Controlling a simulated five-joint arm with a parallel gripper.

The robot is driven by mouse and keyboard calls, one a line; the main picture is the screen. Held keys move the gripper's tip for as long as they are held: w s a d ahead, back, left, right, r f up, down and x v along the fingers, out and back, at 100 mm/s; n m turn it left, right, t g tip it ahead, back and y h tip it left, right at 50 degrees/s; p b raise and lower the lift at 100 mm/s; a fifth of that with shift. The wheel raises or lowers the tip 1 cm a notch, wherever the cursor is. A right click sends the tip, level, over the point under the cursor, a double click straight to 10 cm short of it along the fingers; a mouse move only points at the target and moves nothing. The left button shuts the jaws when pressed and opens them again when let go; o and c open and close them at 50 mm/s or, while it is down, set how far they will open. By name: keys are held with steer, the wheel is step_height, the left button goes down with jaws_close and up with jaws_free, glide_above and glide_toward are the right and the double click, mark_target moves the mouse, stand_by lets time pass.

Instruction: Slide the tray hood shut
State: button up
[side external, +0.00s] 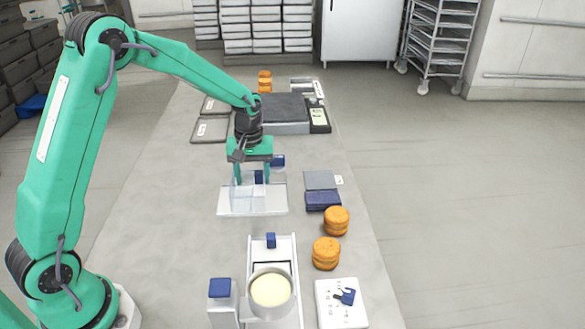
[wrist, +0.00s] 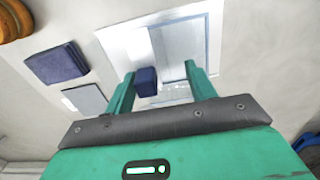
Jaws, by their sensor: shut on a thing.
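The tray hood (side external: 243,190) is a clear box on a pale, flat tray (side external: 270,209) in the middle of the bench. My gripper (side external: 253,182) is above it, fingers pointing down, shut on the hood. A blue block (side external: 259,177) shows between the fingers; in the wrist view the blue block (wrist: 146,80) sits close to the left finger of my gripper (wrist: 160,75). The exact contact is hard to see through the clear walls. The tray (wrist: 125,42) also shows in the wrist view.
A round pale-filled pan (side external: 271,291) stands on a white rail unit in front. Stacked orange rounds (side external: 326,254) and dark blue cloths (side external: 322,200) lie on the right. A grey slab (side external: 285,108) lies behind. The bench's left side is clear.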

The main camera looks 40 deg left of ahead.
steer(key=shift+w+d+f, duration=0.25)
steer(key=shift+w+d, duration=0.65)
steer(key=shift+w+d+f, duration=0.25)
steer(key=shift+w+d, duration=0.65)
steer(key=o, duration=0.9)
steer(key=shift+r, duration=0.15)
step_height(320, 180, up, 7)
stand_by(0.5)
steer(key=shift+w+d+r, duration=0.1)
